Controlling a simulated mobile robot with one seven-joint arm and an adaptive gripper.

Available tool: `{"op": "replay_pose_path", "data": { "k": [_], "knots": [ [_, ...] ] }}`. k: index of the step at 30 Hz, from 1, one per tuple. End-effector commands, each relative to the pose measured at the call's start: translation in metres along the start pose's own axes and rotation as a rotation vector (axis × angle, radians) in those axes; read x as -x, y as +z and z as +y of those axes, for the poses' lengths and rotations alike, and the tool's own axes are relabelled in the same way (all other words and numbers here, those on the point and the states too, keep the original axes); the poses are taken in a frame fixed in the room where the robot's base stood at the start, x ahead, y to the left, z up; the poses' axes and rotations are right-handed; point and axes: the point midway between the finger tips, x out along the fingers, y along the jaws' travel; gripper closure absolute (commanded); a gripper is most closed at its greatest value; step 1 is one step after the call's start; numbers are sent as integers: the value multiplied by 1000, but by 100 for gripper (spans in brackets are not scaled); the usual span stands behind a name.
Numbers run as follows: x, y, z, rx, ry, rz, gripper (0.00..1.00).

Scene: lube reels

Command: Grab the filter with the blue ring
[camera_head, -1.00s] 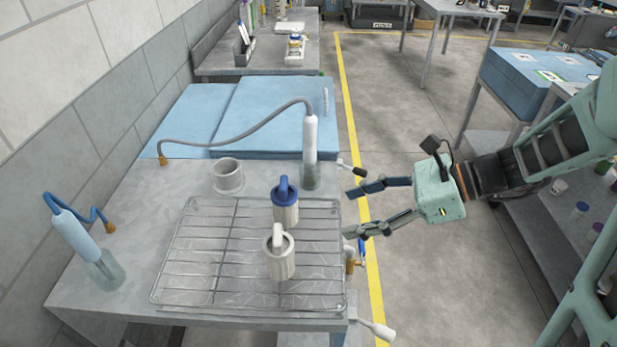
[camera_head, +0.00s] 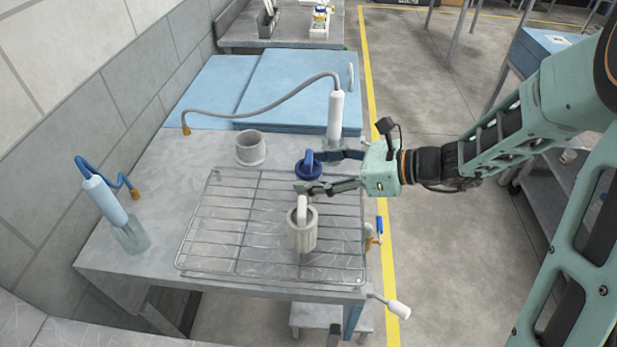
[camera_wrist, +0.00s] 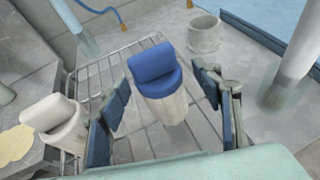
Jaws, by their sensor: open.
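The filter with the blue ring (camera_head: 308,168) stands on the wire rack (camera_head: 230,240) near its back right corner. Its blue handle and ring show in the head view, with its body mostly hidden behind my gripper. In the wrist view the blue-ringed filter (camera_wrist: 160,85) is between my two fingers, with space visible on both sides. My gripper (camera_head: 305,172) is open, reaching in from the right, one finger behind the filter and one in front. A white-handled filter (camera_head: 302,232) stands on the rack in front of it, outside my fingers; it shows at left in the wrist view (camera_wrist: 50,120).
A grey hollow cylinder (camera_head: 250,148) stands behind the rack. A white bottle with a grey hose (camera_head: 335,115) stands close behind my gripper. A bottle with a blue hose (camera_head: 108,205) stands at left. The table's left part is mostly clear.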

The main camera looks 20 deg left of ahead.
Motion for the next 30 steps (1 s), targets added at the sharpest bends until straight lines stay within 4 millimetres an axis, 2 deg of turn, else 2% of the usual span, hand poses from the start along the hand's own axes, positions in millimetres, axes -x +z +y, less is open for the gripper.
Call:
{"op": "replay_pose_path", "data": {
  "k": [3, 11, 24, 30],
  "knots": [
    [-12, 0, 1, 0, 3, 0, 41],
    [-15, 0, 0, 1, -1, 0, 41],
    [-14, 0, 0, 0, 0, 0, 88],
    [-14, 0, 0, 1, 0, 0, 88]
  ]
}}
